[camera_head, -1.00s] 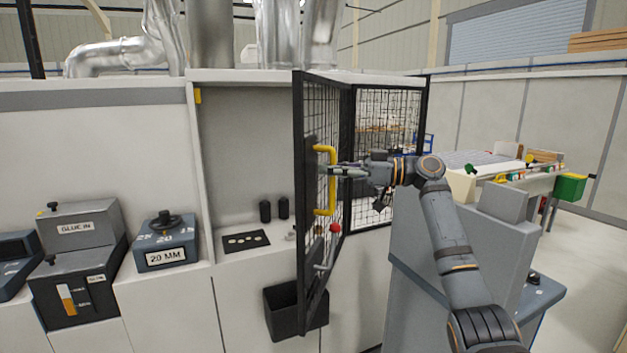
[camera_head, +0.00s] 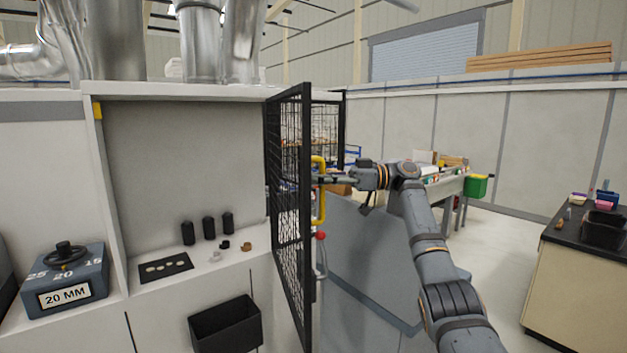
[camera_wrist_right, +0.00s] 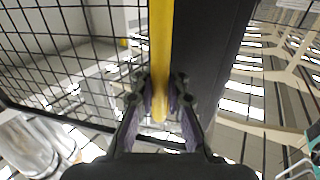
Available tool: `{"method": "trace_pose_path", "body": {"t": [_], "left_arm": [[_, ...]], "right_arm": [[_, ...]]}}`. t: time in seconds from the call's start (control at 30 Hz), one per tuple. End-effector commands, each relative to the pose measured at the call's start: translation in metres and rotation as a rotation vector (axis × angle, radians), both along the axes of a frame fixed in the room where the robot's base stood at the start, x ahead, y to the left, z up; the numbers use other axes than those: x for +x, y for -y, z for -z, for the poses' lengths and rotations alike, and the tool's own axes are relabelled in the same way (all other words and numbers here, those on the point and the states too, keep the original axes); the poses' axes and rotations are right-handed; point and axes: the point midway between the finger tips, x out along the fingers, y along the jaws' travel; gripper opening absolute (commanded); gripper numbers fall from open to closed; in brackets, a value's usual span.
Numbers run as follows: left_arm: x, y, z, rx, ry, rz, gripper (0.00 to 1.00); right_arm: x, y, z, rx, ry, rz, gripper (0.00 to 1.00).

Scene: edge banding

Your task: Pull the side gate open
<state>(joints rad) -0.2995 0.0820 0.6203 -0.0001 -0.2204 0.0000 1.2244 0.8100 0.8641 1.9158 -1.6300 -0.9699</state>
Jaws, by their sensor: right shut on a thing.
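The side gate (camera_head: 290,215) is a black-framed wire mesh panel, standing swung out from the machine cabinet in the head view. A yellow upright handle (camera_head: 319,208) is on its outer edge. My right gripper (camera_head: 322,180) reaches in from the right and is on the upper part of the handle. In the right wrist view the two fingers (camera_wrist_right: 161,100) close around the yellow bar (camera_wrist_right: 160,45), beside the dark gate frame (camera_wrist_right: 205,50). My left gripper is not in view.
The open cabinet holds several black cylinders (camera_head: 208,228) and a dark pad (camera_head: 165,267). A black bin (camera_head: 226,325) hangs below. A red knob (camera_head: 320,236) is under the handle. A dark-topped counter (camera_head: 580,240) stands at right, with clear floor before it.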

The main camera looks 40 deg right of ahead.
Motion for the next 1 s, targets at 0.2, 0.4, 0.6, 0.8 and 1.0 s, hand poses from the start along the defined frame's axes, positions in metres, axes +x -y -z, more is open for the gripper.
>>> {"method": "trace_pose_path", "body": {"t": [0.2,0.4,0.6,0.8,1.0], "left_arm": [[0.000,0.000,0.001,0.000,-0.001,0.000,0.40],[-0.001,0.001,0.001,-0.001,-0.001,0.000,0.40],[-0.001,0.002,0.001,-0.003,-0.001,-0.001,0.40],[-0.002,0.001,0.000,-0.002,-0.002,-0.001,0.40],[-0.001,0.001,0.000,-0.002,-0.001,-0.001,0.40]], "right_arm": [[0.000,0.000,0.004,-0.005,-0.009,-0.004,0.00],[0.000,-0.001,0.003,-0.004,-0.006,-0.003,0.37],[0.000,-0.001,0.002,-0.002,-0.004,-0.002,0.37],[0.000,-0.001,-0.010,-0.001,0.001,-0.002,0.37],[-0.001,-0.001,-0.054,0.001,0.004,-0.003,0.37]]}}
